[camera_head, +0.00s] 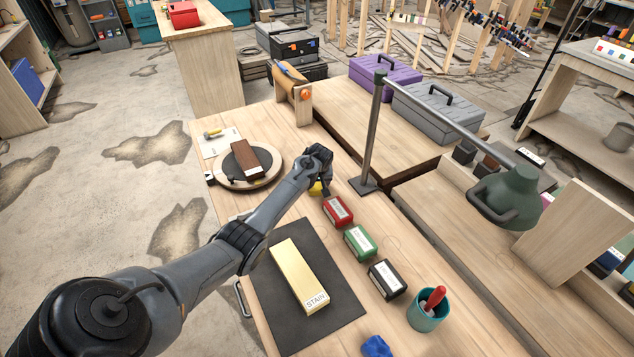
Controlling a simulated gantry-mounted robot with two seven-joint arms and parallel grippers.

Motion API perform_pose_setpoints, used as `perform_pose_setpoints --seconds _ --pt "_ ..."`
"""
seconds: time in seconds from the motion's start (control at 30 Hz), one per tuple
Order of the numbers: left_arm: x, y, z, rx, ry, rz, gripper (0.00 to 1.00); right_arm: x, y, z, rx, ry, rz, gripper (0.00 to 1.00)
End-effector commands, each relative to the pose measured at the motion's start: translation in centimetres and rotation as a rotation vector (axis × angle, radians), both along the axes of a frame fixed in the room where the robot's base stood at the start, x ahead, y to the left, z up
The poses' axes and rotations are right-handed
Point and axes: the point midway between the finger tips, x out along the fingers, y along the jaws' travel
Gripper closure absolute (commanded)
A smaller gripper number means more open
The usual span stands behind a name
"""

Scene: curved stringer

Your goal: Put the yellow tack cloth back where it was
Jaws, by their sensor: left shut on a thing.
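The yellow tack cloth (315,189) shows as a small yellow patch just under my left gripper (321,182), mostly hidden by the gripper and wrist. My left gripper is shut on it, at the far end of a row of small labelled blocks. I cannot tell whether the cloth touches the bench top. My right gripper is out of view.
Red (338,210), green (359,241) and black (387,279) blocks line the bench. A stain block (296,272) lies on a dark mat (340,310). A teal cup (428,312), a blue cloth (376,347), a round turntable (265,181) and a lamp post (372,140) stand around.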

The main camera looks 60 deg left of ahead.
Motion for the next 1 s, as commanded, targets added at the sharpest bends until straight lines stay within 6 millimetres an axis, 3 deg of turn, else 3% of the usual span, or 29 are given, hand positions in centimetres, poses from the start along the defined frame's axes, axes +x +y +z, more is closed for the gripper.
perform_pose_setpoints --seconds 0.13,0.17,0.3,0.67,1.0 --pt "0.0 0.0 -0.4 -0.001 0.000 0.000 0.60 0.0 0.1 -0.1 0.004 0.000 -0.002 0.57" --pt "0.0 0.0 -0.3 0.000 0.000 0.001 0.27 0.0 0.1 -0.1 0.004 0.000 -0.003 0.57" --pt "0.0 0.0 -0.3 0.000 0.000 0.000 0.06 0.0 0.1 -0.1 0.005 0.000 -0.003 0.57" --pt "0.0 0.0 0.1 0.001 0.000 0.000 0.06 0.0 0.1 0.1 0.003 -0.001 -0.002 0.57" --pt "-0.7 -1.4 4.1 0.001 -0.003 -0.001 0.06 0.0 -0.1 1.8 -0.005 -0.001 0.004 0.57"
